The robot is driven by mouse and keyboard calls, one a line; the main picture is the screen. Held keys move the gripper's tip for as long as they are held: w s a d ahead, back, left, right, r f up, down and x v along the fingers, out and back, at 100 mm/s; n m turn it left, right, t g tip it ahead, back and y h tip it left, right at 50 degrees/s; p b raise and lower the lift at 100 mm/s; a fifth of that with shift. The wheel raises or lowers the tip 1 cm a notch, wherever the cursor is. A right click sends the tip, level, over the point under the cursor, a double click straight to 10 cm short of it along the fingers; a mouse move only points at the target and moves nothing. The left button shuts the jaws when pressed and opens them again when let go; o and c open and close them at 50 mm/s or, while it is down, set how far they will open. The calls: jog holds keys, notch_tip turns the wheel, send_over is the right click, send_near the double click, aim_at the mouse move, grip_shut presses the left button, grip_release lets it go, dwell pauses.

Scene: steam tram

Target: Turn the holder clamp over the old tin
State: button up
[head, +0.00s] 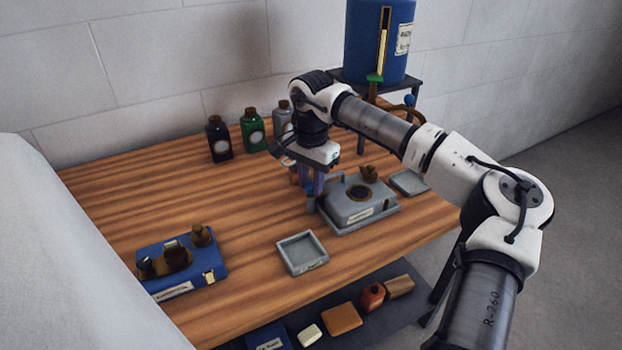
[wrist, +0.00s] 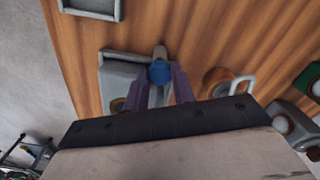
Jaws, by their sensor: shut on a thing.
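My gripper (head: 314,186) reaches down over the middle of the table, with its purple fingers pointing at the wood. In the wrist view the fingers (wrist: 161,82) are shut on a round blue knob (wrist: 160,72). A short grey arm (wrist: 160,52) sticks out beyond the knob. These parts sit at the left side of a grey metal box device (head: 352,203), which has a dark round opening on top. A shallow grey tin tray (head: 302,254) lies in front of the device, apart from it. I cannot tell which part is the holder clamp.
A second grey tray (head: 408,182) lies right of the device. A blue case (head: 183,265) with brown stoppered bottles stands at the left. Several bottles (head: 252,132) stand at the back. A blue tank (head: 379,42) stands on a stand behind. A low shelf holds small items.

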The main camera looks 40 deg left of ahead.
aim_at(311, 184)
jog(key=shift+n, duration=2)
jog(key=o, duration=1)
jog(key=shift+r, duration=0.1)
notch_tip(311, 184, up, 14)
jog(key=shift+f+b, duration=0.15)
jog(key=shift+b, duration=0.55)
